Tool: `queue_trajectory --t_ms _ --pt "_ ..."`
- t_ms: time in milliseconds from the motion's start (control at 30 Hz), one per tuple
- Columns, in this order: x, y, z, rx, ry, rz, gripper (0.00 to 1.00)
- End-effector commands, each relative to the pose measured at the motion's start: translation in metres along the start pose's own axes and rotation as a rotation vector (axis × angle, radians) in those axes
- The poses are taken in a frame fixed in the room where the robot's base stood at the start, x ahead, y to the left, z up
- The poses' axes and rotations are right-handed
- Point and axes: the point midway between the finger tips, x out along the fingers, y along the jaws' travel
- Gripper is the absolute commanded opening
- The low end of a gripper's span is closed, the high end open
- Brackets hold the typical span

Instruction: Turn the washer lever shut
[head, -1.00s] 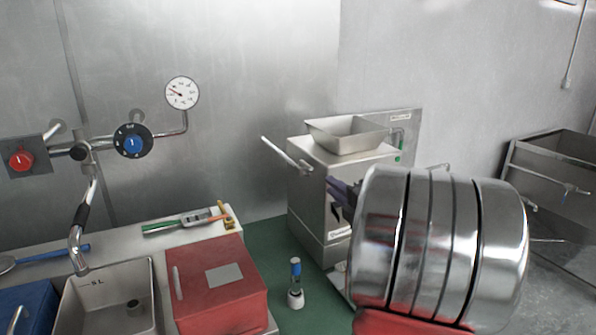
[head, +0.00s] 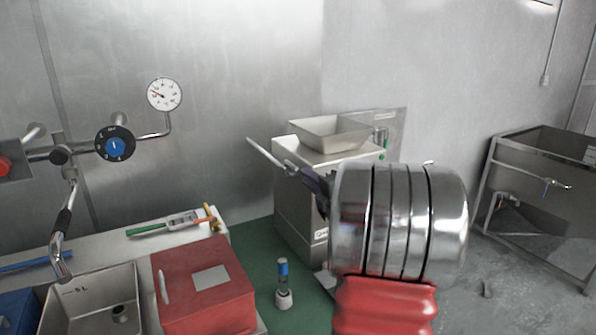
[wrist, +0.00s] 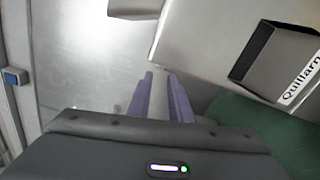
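A steel trough (head: 515,225) stands at the right in the head view. I cannot tell for sure whether this is the washer lever.
The hopper (head: 325,133) tops the machine. A red box (head: 205,300), a sink (head: 95,305) and a small blue-topped bottle (head: 283,285) are at lower left. A gauge (head: 164,94) and a blue dial (head: 115,147) are on the wall pipe. My arm hides part of the machine.

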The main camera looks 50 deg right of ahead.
Motion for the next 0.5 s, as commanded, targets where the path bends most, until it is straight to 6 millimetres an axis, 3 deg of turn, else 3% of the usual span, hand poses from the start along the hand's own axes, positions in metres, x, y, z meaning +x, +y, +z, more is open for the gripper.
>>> queue_trajectory --t_ms 300,500 --pt "0.05 0.0 -0.001 -0.001 0.002 0.0 0.19" --pt "0.071 0.0 0.0 0.0 0.0 0.0 0.19"
